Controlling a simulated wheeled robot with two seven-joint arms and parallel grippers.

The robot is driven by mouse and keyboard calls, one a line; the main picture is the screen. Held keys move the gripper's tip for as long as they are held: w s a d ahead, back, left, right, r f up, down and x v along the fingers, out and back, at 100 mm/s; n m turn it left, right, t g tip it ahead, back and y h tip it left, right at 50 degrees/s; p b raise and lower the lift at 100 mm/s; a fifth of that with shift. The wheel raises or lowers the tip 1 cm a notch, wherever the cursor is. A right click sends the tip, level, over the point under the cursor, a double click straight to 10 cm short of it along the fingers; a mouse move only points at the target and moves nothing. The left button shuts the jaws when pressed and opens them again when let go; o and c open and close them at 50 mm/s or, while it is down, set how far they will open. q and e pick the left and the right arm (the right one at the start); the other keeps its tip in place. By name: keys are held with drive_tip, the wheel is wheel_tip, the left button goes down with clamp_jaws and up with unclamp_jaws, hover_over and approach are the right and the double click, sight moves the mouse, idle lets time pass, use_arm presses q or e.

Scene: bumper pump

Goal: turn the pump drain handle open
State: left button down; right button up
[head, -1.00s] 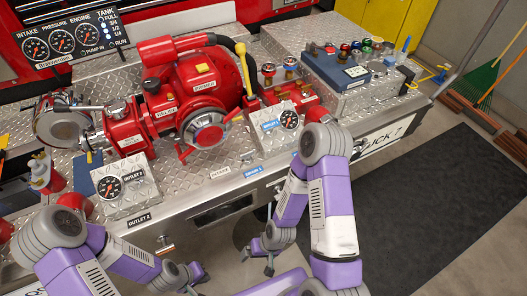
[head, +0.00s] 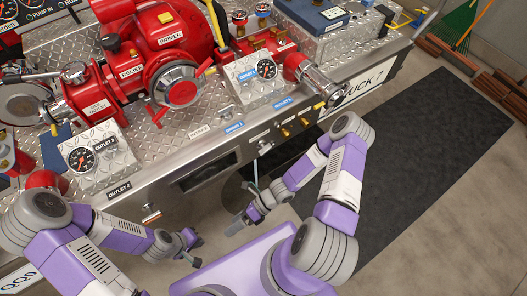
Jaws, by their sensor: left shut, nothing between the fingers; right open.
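The red pump (head: 170,75) sits on the diamond-plate deck of the truck. Under the deck's front edge, a small grey lever (head: 265,147) sticks out of the metal front panel, beside brass knobs (head: 285,132). Another short handle with a copper-coloured end (head: 151,211) sticks out further left. My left gripper (head: 191,250) is shut and empty, low in front of the panel. My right gripper (head: 241,205) is open and empty, below and in front of the grey lever, apart from it.
A gauge box labelled outlet 2 (head: 95,158) and another gauge box (head: 250,80) stand on the deck. A metal outlet pipe (head: 318,80) juts past the deck edge at right. A dark mat (head: 430,150) covers clear floor at right.

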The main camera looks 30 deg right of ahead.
sight(267, 152)
drive_tip(key=w+d+m+t+y+b, duration=0.15)
drive_tip(key=w+d+m+t, duration=0.35)
drive_tip(key=w+m+t, duration=0.7)
drive_tip(key=w+d+f+m+t+h+b, duration=0.1)
drive_tip(key=d+m+t+h, duration=0.1)
drive_tip(key=d+m+h, duration=0.2)
drive_tip(key=w+d+f+m+t+h+b, duration=0.1)
drive_tip(key=d+m+h, duration=0.3)
drive_tip(key=d+m, duration=0.5)
drive_tip(key=w+d+f+m+t+h+b, duration=0.1)
drive_tip(key=w+d+f+m+t+h, duration=0.1)
drive_tip(key=d+m, duration=0.5)
drive_tip(key=shift+w+m+t+h, duration=0.25)
drive_tip(key=shift+m+h, duration=0.4)
drive_tip(key=shift+m, duration=0.25)
drive_tip(key=shift+w+m+t+h, duration=0.1)
drive_tip(key=shift+m+t+h, duration=0.15)
drive_tip(key=shift+m+h, duration=0.5)
drive_tip(key=shift+w+d+m, duration=0.25)
drive_tip(key=shift+m, duration=0.1)
drive_tip(key=w, duration=0.2)
drive_tip(key=w+b, duration=0.1)
drive_tip(key=w, duration=0.4)
drive_tip(key=shift+a, duration=0.35)
use_arm(q)
wheel_tip(267, 152, down, 7)
drive_tip(key=shift+r, duration=0.1)
use_arm(e)
drive_tip(key=shift+c, duration=0.2)
drive_tip(key=c, duration=0.9)
